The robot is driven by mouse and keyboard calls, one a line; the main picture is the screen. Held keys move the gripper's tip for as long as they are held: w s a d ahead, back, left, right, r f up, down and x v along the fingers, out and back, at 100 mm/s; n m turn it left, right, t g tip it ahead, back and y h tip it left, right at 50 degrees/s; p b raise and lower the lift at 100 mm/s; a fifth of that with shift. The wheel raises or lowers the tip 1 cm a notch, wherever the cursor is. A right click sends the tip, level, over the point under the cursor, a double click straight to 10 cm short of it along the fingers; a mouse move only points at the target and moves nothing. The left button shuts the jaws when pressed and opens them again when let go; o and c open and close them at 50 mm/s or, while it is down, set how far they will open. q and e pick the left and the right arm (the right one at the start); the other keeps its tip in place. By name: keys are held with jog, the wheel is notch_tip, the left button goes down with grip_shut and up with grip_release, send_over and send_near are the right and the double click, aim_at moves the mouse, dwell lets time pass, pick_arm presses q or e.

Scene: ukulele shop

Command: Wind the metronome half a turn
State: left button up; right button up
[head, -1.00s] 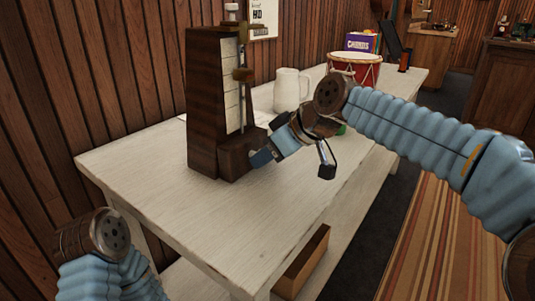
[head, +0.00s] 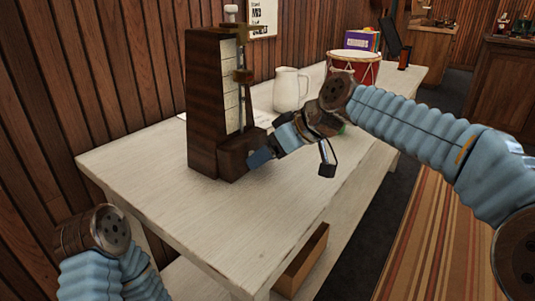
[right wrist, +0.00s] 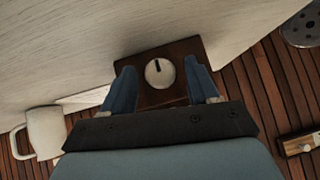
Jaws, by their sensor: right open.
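The dark wooden metronome (head: 205,105) stands upright on the white table, with a pale scale and a pendulum rod on its front. My right gripper (head: 255,160) is beside the right side of its base. In the right wrist view, the round pale winding knob (right wrist: 160,72) with a dark mark sits on the metronome's brown side (right wrist: 185,52). The fingers of my right gripper (right wrist: 163,88) are open on either side of the knob, apart from it. In the head view the knob is hidden. Of my left arm, only a part shows at lower left; its gripper is out of view.
A white pitcher (head: 291,88) stands behind my right gripper; it also shows in the right wrist view (right wrist: 45,132). A red drum (head: 354,67) and a purple box (head: 361,41) are farther back. The table (head: 150,160) is clear in front of the metronome.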

jog(key=v, duration=1.3)
jog(key=shift+d+r+p, duration=0.2)
jog(key=shift+r+p, duration=0.15)
jog(key=shift+r, duration=0.05)
jog(key=shift+s, duration=0.15)
